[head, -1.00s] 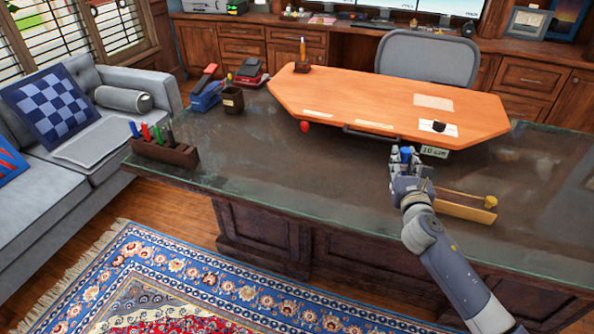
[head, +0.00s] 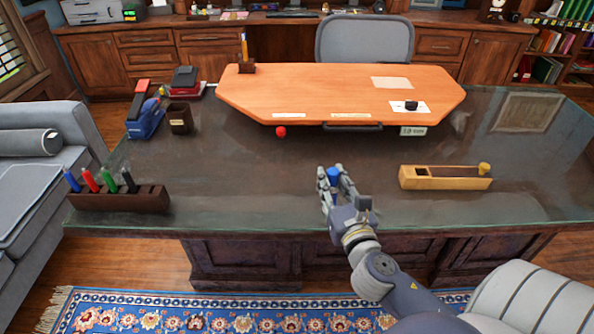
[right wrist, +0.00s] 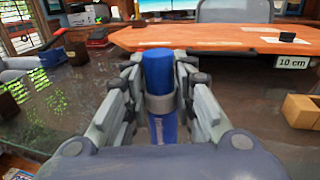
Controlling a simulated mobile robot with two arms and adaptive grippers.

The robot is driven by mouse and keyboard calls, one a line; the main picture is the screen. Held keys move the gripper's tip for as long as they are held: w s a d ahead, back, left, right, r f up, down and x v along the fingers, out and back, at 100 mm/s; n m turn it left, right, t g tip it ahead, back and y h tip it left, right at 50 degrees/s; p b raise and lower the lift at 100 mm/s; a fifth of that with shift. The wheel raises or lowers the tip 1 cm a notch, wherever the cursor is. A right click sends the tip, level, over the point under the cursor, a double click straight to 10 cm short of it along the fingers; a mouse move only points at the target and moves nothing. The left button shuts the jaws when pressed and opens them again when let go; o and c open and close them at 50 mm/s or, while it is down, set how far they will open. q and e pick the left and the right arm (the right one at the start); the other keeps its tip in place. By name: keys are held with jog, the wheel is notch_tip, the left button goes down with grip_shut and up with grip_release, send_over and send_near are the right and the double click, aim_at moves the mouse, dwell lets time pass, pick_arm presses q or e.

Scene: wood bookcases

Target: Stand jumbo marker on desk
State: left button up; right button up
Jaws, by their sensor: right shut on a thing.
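The jumbo marker is a thick blue cylinder, seen in the head view (head: 334,174) and upright in the middle of the right wrist view (right wrist: 158,72). My right gripper (head: 335,181) is shut on it, with a finger on each side. The desk (head: 255,175) is dark with a glassy top, and the gripper is over its front middle part. The marker's lower end is hidden by the gripper, so I cannot tell whether it touches the desk. My left gripper is not in view.
A long wooden box (head: 415,178) with a yellow knob lies right of the gripper. A raised orange board (head: 320,88) fills the desk's back. Desk between rack and gripper is clear.

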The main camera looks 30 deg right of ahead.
pick_arm(q)
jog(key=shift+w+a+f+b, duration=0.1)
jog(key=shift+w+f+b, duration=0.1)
jog(key=shift+b, duration=0.1)
pick_arm(e)
jog(key=w+d+f, duration=0.1)
jog(key=w+f, duration=0.1)
jog(key=w, duration=0.5)
jog(key=w+d+f, duration=0.1)
jog(key=w+f, duration=0.2)
jog(key=w, duration=0.4)
jog(key=shift+d, duration=0.15)
jog(key=shift+f, duration=0.1)
jog(key=o, duration=1)
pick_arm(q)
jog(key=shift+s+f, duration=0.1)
pick_arm(e)
jog(key=shift+o, duration=0.2)
